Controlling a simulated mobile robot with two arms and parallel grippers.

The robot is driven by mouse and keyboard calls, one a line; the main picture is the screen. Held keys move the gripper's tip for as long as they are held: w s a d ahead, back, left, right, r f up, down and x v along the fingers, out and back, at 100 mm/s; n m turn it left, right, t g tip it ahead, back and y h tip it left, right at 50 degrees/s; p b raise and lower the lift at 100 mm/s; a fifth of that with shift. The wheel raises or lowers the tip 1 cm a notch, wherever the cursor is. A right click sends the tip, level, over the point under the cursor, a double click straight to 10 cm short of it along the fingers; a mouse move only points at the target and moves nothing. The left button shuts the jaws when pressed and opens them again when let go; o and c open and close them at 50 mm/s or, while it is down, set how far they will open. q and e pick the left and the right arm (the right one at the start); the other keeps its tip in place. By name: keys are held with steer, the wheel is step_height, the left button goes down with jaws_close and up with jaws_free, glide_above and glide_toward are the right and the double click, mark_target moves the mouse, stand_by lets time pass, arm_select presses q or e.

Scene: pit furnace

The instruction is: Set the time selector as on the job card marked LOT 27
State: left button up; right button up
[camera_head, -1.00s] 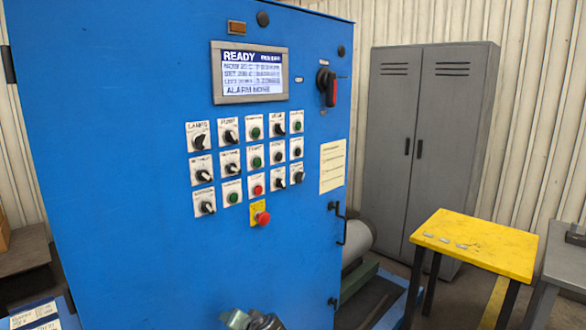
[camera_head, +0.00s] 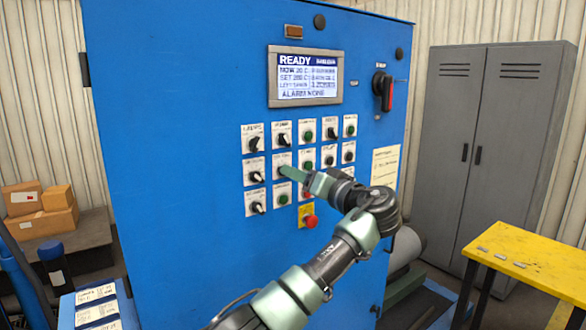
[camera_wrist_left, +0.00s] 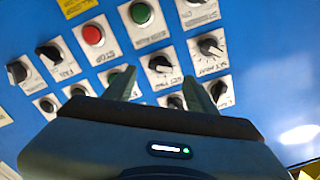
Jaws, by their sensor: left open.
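The time selector, a black knob on a white plate that seems to read SET TIME, shows in the left wrist view (camera_wrist_left: 160,64) and in the head view (camera_head: 281,170). My left gripper (camera_head: 291,173) is at the panel in front of this knob. In the left wrist view my left gripper's (camera_wrist_left: 160,84) fingers are apart, with the knob between and just beyond the tips; contact cannot be told. Job cards (camera_head: 97,312) lie on a blue stand at the lower left; their lot marks are too small to read. My right gripper is not in view.
A red emergency button (camera_head: 310,221) sits below my gripper. A yellow table (camera_head: 530,262) and grey locker (camera_head: 500,150) stand to the right; boxes (camera_head: 45,210) are left.

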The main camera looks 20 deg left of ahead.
arm_select(q)
steer(key=p+x, duration=0.1)
steer(key=x, duration=0.3)
steer(key=shift+w, duration=0.1)
jaws_close()
